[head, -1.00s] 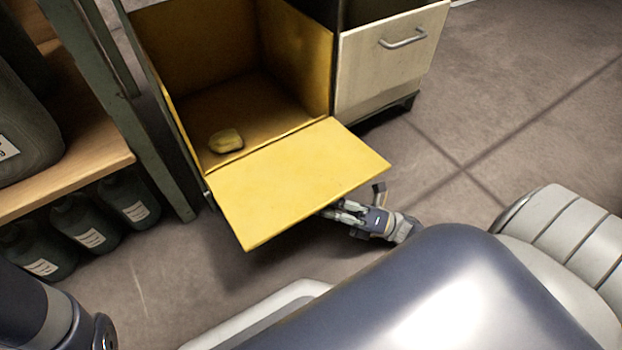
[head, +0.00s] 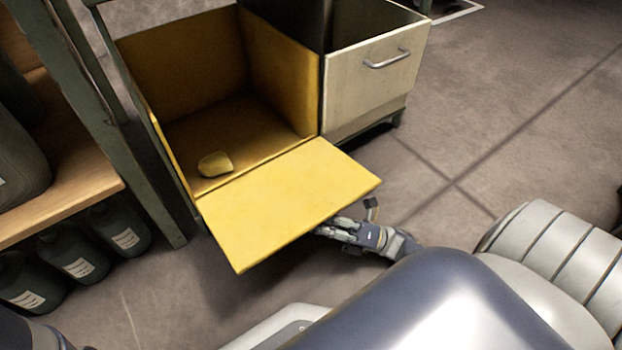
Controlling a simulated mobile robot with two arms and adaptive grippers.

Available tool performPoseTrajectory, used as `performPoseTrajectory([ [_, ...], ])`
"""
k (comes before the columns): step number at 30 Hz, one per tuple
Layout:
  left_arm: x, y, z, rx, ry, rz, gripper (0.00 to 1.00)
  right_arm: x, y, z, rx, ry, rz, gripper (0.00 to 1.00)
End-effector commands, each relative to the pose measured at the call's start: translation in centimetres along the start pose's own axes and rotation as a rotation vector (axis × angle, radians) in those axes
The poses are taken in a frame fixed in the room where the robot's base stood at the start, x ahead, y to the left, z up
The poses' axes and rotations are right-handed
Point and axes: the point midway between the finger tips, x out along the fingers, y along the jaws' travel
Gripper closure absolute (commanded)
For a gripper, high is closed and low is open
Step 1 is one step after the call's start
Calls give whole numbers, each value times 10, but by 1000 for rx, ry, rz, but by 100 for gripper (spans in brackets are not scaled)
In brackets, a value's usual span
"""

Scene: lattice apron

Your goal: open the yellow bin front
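The yellow bin (head: 180,62) stands left of centre in the head view. Its yellow front (head: 287,203) is folded down and sticks out towards me, about level, so the inside shows. A small yellow lump (head: 215,164) lies on the bin floor near the hinge edge. One gripper (head: 330,229), which I take to be my right one, is at the right edge of the front, partly under it. The front hides its fingertips, so I cannot tell whether it is open or touching. My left gripper is out of view.
A pale drawer unit with a metal handle (head: 387,59) adjoins the bin on the right. A green-framed shelf (head: 75,205) with dark labelled bottles (head: 80,256) stands at the left. The floor (head: 500,120) on the right is clear.

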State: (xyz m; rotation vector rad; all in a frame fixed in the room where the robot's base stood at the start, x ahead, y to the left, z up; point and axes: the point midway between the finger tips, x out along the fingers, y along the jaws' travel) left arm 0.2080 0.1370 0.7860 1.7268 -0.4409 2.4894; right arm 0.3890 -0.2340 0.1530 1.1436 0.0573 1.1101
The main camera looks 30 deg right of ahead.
Motion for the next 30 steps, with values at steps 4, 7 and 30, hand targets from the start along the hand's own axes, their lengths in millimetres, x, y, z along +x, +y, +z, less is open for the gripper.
performPoseTrajectory([
  [4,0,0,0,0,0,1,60,6,10,6,-2,1,4,70],
  [7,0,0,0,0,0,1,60,13,21,12,-3,2,4,70],
  [30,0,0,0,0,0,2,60,49,74,49,-1,-2,5,70],
])
